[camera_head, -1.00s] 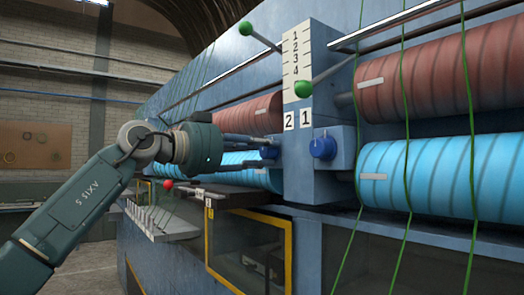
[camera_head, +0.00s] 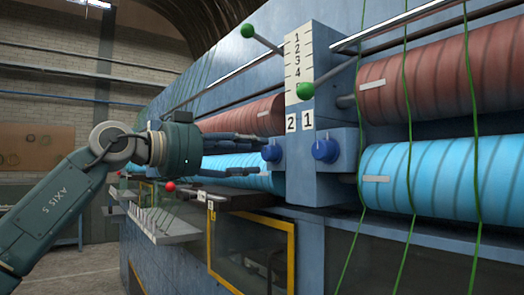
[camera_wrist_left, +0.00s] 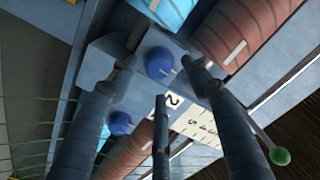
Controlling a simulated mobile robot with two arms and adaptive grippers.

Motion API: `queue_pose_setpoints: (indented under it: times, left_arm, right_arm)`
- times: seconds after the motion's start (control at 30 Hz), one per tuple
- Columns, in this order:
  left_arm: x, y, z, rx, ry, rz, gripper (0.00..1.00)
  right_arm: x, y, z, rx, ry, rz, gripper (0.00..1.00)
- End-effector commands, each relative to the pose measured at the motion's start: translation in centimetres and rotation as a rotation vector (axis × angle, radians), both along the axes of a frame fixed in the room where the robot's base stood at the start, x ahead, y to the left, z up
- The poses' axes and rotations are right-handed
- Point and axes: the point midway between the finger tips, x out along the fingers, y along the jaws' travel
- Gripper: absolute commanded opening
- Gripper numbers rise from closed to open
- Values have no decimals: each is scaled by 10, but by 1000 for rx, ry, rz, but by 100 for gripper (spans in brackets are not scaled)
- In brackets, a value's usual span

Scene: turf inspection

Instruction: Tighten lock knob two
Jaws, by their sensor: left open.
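Lock knob two (camera_head: 271,153) is a blue round knob on the left side of the blue bracket, beside the label 2 (camera_head: 291,123). My left gripper (camera_head: 259,154) is open, its fingers spread above and below the level of knob two and pointing at it. My right gripper is not in view.
Green-ended levers (camera_head: 306,90) and a number scale (camera_head: 298,65) are above. Red rollers (camera_head: 440,80), blue rollers (camera_head: 440,178) and green strands flank it. A red-ended lever (camera_head: 169,187) is below my wrist.

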Motion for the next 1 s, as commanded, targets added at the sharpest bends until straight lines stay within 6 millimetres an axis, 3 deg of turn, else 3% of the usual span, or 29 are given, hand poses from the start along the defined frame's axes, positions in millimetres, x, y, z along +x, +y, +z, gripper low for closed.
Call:
queue_pose_setpoints:
  times: [0.2,0.4,1.0]
  left_arm:
    - [-27,40,1,-1,-3,3,48]
    - [-41,58,2,-4,-3,2,48]
    - [-44,59,0,-5,-4,-4,48]
  right_arm:
    - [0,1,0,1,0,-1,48]
    - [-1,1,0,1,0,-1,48]
    - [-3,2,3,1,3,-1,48]
